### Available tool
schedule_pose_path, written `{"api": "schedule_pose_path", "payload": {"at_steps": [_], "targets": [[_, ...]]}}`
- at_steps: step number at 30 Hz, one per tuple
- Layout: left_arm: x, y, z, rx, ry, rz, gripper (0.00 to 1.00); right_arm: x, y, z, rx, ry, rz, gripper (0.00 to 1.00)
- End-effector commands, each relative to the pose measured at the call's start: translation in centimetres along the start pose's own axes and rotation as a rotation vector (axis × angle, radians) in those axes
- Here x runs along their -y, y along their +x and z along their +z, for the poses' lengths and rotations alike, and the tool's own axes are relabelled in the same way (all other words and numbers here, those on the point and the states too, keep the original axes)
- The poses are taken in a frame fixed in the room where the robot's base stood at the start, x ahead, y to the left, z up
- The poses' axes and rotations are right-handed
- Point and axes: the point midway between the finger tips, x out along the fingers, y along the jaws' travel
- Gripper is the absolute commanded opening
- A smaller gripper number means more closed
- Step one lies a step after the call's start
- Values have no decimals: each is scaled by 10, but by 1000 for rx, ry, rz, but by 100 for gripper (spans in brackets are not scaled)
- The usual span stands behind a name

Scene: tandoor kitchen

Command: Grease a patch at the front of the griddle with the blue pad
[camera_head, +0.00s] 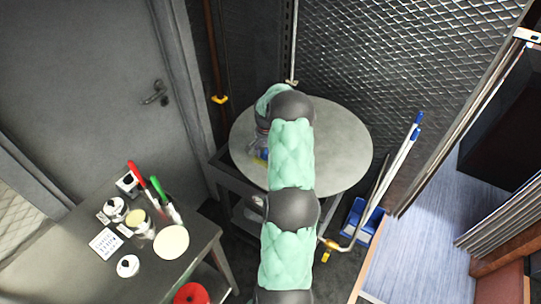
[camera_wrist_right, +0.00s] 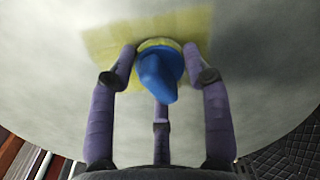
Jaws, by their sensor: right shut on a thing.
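The griddle (camera_head: 345,150) is a large round grey plate on a dark stand, and it fills most of the right wrist view (camera_wrist_right: 270,70). My right gripper (camera_head: 261,148) is over its left front part, partly hidden by my padded arm. The gripper is shut on the blue pad (camera_wrist_right: 158,75), which has a blue knob and a yellowish underside. The pad seems to rest on the griddle, though exact contact is hard to tell. A yellow greased patch (camera_wrist_right: 100,45) spreads on the griddle around the pad. My left gripper is not in view.
A grey side table (camera_head: 75,262) at the left holds jars, red- and green-handled tools, a card and a pale disc (camera_head: 171,242). A red round thing (camera_head: 191,294) is below. Blue-ended poles (camera_head: 400,160) stand right of the griddle, before a mesh wall.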

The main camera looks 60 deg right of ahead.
Motion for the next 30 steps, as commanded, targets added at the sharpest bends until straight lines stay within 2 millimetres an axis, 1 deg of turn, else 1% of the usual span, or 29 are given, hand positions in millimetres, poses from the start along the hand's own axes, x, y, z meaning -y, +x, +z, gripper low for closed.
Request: {"api": "schedule_pose_path", "payload": {"at_steps": [3,11,24,30], "targets": [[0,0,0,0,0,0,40,7,0,-3,1,-1,0,23],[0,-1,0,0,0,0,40,14,0,-6,1,0,0,23],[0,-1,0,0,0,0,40,44,0,-18,0,-1,0,23],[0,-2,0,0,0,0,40,46,-1,-21,-1,1,1,23]]}}
